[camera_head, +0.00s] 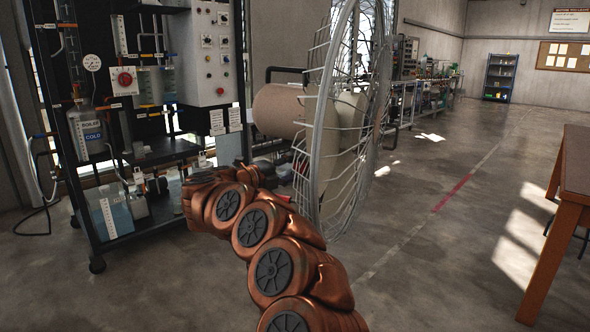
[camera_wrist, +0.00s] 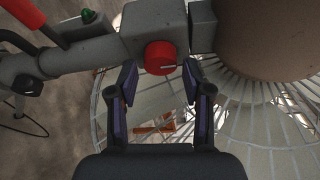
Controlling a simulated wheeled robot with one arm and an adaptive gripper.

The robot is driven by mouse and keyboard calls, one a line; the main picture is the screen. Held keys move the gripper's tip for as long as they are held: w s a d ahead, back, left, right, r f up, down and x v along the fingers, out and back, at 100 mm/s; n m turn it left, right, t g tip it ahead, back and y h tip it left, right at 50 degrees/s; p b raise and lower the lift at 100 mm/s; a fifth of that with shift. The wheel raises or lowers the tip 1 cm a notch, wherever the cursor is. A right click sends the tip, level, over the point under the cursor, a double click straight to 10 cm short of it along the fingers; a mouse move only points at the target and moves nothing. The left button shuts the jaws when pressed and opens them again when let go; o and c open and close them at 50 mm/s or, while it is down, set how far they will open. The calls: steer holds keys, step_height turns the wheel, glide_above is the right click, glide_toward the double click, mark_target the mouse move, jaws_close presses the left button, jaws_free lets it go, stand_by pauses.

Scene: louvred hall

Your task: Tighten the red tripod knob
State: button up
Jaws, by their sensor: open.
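The red tripod knob (camera_wrist: 160,57) shows in the wrist view, a round red knob with a pale mark line, on the face of a grey block (camera_wrist: 150,20). My gripper (camera_wrist: 159,72) is open, with one dark finger on each side just below the knob. The fingertips are near the knob's lower edge; whether they touch it I cannot tell. In the head view my copper-coloured arm reaches toward the large wire fan cage (camera_head: 345,130), and my gripper and the knob are hidden there.
A grey tube with a red lever (camera_wrist: 30,12) and a green button (camera_wrist: 88,15) lies left of the knob. A large tan cylinder (camera_wrist: 270,35) is close on the right. An equipment rack (camera_head: 85,130) stands left in the head view; a wooden table (camera_head: 575,165) stands right. Open floor lies between.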

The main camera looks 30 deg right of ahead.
steer(key=v, duration=1)
steer(key=shift+a, duration=0.2)
steer(key=shift+f, duration=0.1)
